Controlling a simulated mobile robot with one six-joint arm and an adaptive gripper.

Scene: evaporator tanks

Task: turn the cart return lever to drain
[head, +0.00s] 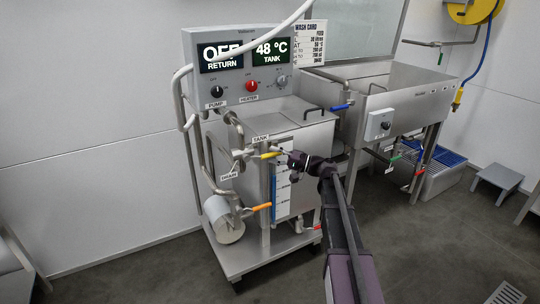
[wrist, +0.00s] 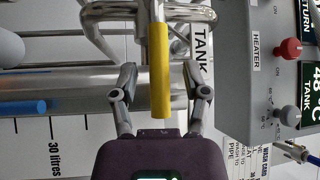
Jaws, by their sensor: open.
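The yellow-handled lever (head: 270,155) sits on the pipework at the front of the cart, pointing right toward my gripper, with the TANK label (head: 260,138) just above it and the DRAIN label (head: 229,176) lower left. In the wrist view the yellow handle (wrist: 160,70) runs down the middle, between my two fingers. My gripper (wrist: 161,85) is open, with one finger on each side of the handle and a visible gap on both sides. In the head view my gripper (head: 283,156) is at the handle's free end, its fingers partly hard to make out.
The control box (head: 235,70) above reads OFF RETURN and 48 °C TANK. A sink (head: 400,90) stands at right. Floor at the front left is clear.

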